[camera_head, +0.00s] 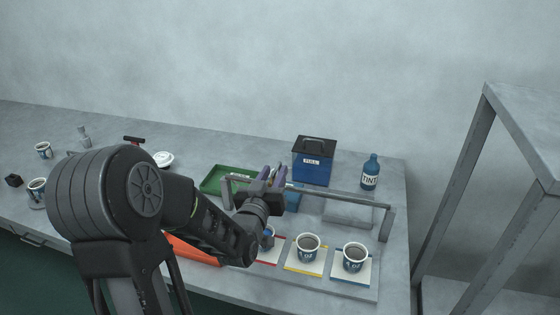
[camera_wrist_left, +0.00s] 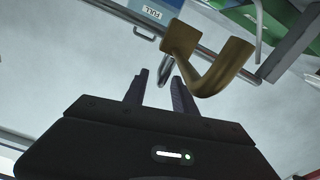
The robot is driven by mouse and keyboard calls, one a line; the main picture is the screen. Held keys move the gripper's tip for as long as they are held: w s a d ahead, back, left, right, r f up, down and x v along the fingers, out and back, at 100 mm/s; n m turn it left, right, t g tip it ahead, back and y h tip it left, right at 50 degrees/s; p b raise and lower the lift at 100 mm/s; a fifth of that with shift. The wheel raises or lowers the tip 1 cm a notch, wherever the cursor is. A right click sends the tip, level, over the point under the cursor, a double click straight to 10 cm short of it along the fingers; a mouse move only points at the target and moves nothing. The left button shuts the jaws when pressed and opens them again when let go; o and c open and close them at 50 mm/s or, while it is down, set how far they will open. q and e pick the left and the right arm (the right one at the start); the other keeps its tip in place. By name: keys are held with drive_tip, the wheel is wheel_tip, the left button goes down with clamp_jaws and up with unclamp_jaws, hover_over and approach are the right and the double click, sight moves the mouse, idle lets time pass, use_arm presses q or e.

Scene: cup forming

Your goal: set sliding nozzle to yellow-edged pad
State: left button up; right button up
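The yellow-edged pad (camera_head: 290,266) lies at the front right of the bench with a white cup (camera_head: 308,249) on it. Above the pads runs a grey rail (camera_head: 340,194) on posts. My left gripper (camera_head: 268,174) is at the rail's left part, above and behind the red-edged pad (camera_head: 270,256). In the left wrist view, a bent brass-coloured nozzle (camera_wrist_left: 218,72) is just right of and beyond my fingertips (camera_wrist_left: 160,82). The fingers are apart, with a thin grey piece near the gap; contact cannot be told. The nozzle is mostly hidden in the head view. My right gripper is not in view.
A blue-edged pad (camera_head: 340,275) with another cup (camera_head: 355,258) lies to the right. Behind stand a green tray (camera_head: 212,180), a blue box (camera_head: 312,168) marked FULL and a TINT bottle (camera_head: 370,174). A metal frame (camera_head: 475,165) stands beyond the bench's right edge.

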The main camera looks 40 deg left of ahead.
sight(280, 161)
use_arm(q)
drive_tip(key=p+x, duration=0.1)
drive_tip(key=x, duration=0.4)
drive_tip(key=shift+w+a, duration=0.15)
drive_tip(key=shift+w, duration=0.25)
drive_tip(key=shift+c, duration=0.5)
clamp_jaws()
idle(0.5)
